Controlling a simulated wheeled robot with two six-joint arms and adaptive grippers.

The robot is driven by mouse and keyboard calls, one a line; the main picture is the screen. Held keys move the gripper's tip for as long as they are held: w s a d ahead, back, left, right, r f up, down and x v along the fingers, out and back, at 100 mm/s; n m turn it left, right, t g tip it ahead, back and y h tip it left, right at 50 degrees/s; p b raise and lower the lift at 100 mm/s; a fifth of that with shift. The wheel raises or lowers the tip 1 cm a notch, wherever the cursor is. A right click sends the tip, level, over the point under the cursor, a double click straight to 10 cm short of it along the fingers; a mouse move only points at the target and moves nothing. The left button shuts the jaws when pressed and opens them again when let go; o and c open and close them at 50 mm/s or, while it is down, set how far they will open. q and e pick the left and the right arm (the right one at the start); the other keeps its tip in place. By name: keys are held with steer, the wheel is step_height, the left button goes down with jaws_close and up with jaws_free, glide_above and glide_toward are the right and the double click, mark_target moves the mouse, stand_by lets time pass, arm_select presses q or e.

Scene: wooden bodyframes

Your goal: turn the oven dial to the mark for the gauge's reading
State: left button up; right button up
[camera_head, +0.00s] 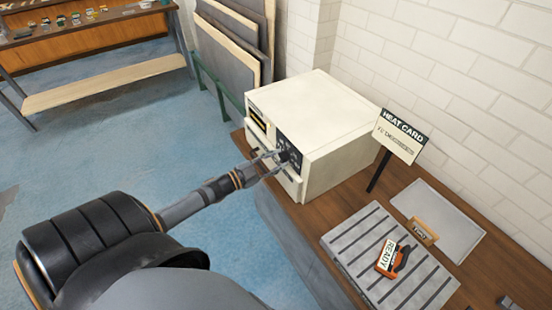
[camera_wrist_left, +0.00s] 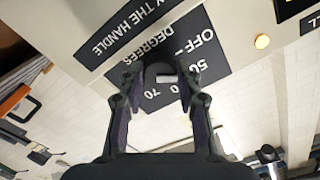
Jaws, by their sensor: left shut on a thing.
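The cream oven (camera_head: 325,115) stands on the wooden bench. Its dark dial plate shows in the left wrist view (camera_wrist_left: 200,45), upside down or slanted, with "OFF", "50", "70" and "DEGREES" readable. My left gripper (camera_head: 278,158) reaches the oven front and is shut on the dial (camera_wrist_left: 160,88), one finger on each side. The fingers partly cover the plate, so the mark the dial points to cannot be told. My right gripper is not in view.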

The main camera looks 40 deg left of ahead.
arm_select(q)
steer(key=m+p, duration=0.1)
steer(key=m, duration=0.2)
steer(key=shift+r+m, duration=0.1)
steer(key=shift+m, duration=0.3)
steer(key=m, duration=0.3)
steer(key=shift+m+p, duration=0.3)
steer(key=shift+p, duration=0.1)
steer(key=m, duration=0.3)
steer(key=shift+m+p, duration=0.3)
steer(key=m, duration=0.3)
steer(key=shift+m, duration=0.3)
steer(key=m, duration=0.3)
steer(key=shift+m, duration=0.3)
steer(key=m, duration=0.3)
steer(key=shift+m+p, duration=0.35)
steer(key=shift+m, duration=0.05)
steer(key=m, duration=0.3)
steer(key=shift+s+m, duration=0.1)
steer(key=shift+m, duration=2)
